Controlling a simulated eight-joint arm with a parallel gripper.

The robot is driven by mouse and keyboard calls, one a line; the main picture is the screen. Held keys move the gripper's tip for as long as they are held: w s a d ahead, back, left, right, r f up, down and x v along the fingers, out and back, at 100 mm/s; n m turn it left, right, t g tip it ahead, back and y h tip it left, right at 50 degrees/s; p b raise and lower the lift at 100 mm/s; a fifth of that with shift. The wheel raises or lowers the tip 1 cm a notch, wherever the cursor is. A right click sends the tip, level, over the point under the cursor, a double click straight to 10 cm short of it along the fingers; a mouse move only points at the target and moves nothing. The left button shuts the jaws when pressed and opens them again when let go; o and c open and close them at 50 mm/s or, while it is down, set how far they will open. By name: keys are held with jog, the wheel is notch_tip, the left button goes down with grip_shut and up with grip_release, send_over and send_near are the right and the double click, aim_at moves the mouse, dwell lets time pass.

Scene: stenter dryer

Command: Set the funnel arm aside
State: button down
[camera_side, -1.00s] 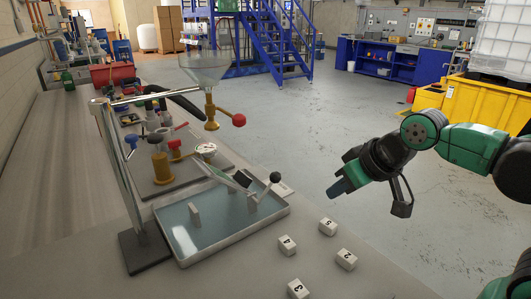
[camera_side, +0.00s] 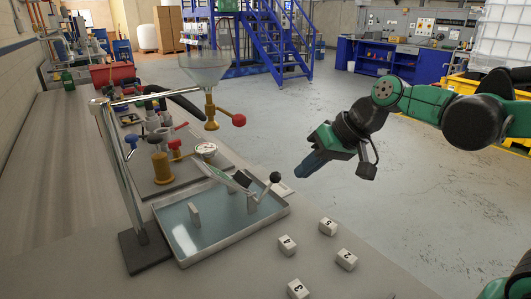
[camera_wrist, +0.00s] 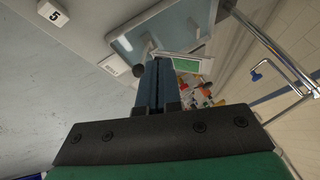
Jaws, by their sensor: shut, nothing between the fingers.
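The funnel arm (camera_side: 140,98) is a chrome bar on an upright post (camera_side: 122,165) with a dark base on the bench. At its right end it carries a clear funnel (camera_side: 203,68) above a brass valve with a red knob (camera_side: 239,120). My gripper (camera_side: 302,173) is shut and empty, in the air to the right of the funnel and lower than it, touching nothing. In the wrist view its closed blue fingers (camera_wrist: 157,85) point towards the tray and bench. A chrome rod at the upper right of that view may be part of the stand.
Several numbered white blocks (camera_side: 327,226) lie at the bench's front. Valves and fittings crowd the bench behind. Open floor lies right of the bench.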

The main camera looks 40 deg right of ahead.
jog(key=w+d+r+m+t+y, duration=0.2)
jog(key=w+y, duration=0.3)
jog(key=w, duration=0.4)
jog(key=w+d+r+m+t+y, duration=0.1)
jog(key=w+d+r+m+y, duration=0.1)
jog(key=w+y, duration=0.4)
notch_tip(320, 180, up, 2)
jog(key=w+d, duration=0.1)
jog(key=w, duration=0.1)
jog(key=shift+w+t, duration=0.35)
jog(key=shift+t, duration=0.05)
jog(key=x, duration=1)
jog(key=shift+s+a+r, duration=0.1)
jog(key=shift+s+a, duration=0.15)
jog(key=shift+s, duration=0.75)
jog(key=shift+s+a, duration=0.2)
jog(key=shift+s, duration=0.8)
